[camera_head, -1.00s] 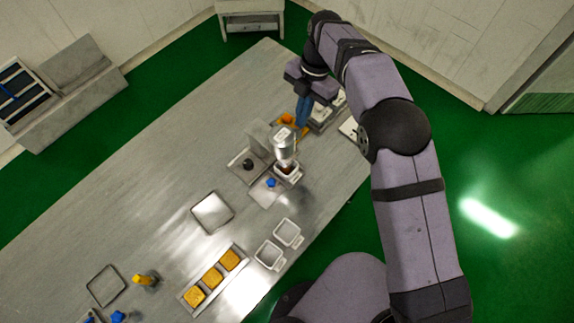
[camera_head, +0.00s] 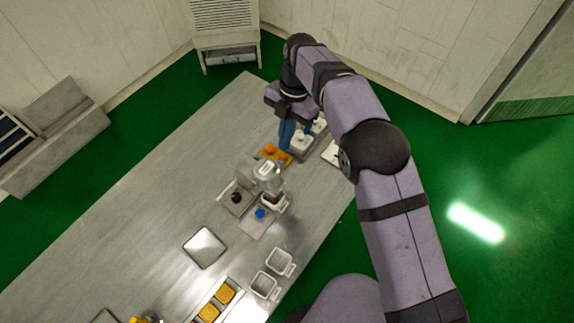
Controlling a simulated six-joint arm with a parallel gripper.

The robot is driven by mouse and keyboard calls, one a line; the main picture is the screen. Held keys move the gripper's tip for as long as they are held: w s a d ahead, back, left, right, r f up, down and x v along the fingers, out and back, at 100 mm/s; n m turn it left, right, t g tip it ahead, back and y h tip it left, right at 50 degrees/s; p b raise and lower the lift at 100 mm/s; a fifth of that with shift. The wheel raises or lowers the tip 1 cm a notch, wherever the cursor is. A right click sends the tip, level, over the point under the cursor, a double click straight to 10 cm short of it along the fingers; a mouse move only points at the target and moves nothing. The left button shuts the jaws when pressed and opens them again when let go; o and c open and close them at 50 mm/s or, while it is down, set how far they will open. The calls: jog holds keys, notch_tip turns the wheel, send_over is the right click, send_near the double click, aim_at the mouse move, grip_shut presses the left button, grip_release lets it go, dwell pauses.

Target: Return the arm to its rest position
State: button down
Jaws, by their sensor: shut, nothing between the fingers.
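My gripper (camera_head: 286,134) shows in the head view near the far right end of the metal table (camera_head: 150,210). Its blue fingers point down and are shut with nothing held. They are close to an orange-yellow item (camera_head: 272,153) on the table; I cannot tell whether they touch it. My arm reaches from the lower right corner up and over to the gripper. The encrusting machine (camera_head: 262,178), with a clear-and-silver top part, stands just nearer than the gripper.
White-topped containers (camera_head: 301,140) stand right beside the gripper. A blue knob (camera_head: 260,213), a square tray (camera_head: 205,247), two small white containers (camera_head: 279,262) and a tray of yellow blocks (camera_head: 208,312) lie nearer. Green floor (camera_head: 450,170) is free at right.

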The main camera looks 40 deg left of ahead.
jog(key=w+d+r+m+t+b, duration=0.15)
jog(key=w+d+m, duration=0.25)
jog(key=d+m, duration=0.7)
jog(key=w+d+f+m+b, duration=0.1)
jog(key=w+d+m+b, duration=0.45)
jog(key=d, duration=0.95)
jog(key=s+d+f+m, duration=0.2)
jog(key=s+d+m, duration=0.6)
jog(key=d+m, duration=0.1)
jog(key=s+d+f+m+t, duration=0.1)
jog(key=s+d+f+m, duration=0.2)
jog(key=s+d+m, duration=0.5)
jog(key=d+m, duration=0.2)
jog(key=d, duration=0.1)
jog(key=shift+s+f+b, duration=0.15)
jog(key=shift+b, duration=0.2)
jog(key=shift+m, duration=0.25)
